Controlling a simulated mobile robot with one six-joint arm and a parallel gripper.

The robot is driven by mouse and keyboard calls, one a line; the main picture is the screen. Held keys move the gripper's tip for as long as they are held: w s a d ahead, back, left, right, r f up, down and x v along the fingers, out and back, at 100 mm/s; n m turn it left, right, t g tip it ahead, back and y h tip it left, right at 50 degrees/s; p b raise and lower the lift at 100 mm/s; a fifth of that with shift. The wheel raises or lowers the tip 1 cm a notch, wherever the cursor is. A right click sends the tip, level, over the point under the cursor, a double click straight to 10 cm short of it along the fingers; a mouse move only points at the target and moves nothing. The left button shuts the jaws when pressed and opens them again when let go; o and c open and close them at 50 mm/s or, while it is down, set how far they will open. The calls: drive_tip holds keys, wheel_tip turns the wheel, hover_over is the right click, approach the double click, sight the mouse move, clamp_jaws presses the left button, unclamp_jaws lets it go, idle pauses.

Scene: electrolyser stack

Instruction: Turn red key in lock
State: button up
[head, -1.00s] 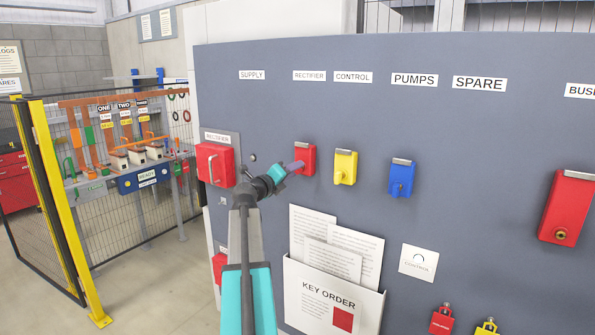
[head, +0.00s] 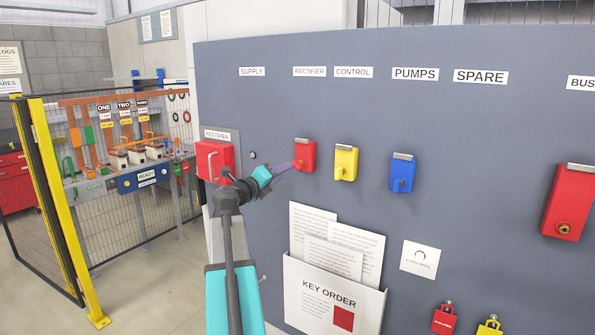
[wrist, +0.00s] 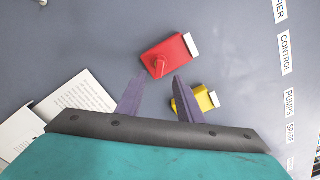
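A red lock box (head: 307,153) hangs on the grey panel under the RECTIFIER label. It also shows in the wrist view (wrist: 174,52), tilted, with a red key (wrist: 159,66) standing out of its lower part. My gripper (head: 291,165) reaches toward this box from the left. In the wrist view my gripper (wrist: 158,84) is open, its two purple fingers spread and nothing between them. The key lies just beyond the fingertips, roughly in line with the gap. In the head view the fingertips overlap the box's lower left, so contact there cannot be told.
A yellow lock box (head: 345,163) and a blue one (head: 402,173) hang to the right. The yellow box is close behind one finger in the wrist view (wrist: 204,99). A red switch box (head: 213,160) is left. A paper holder (head: 325,300) is below.

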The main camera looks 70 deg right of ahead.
drive_tip(key=b+v, duration=0.1)
drive_tip(key=v, duration=0.6)
drive_tip(key=shift+b, duration=0.4)
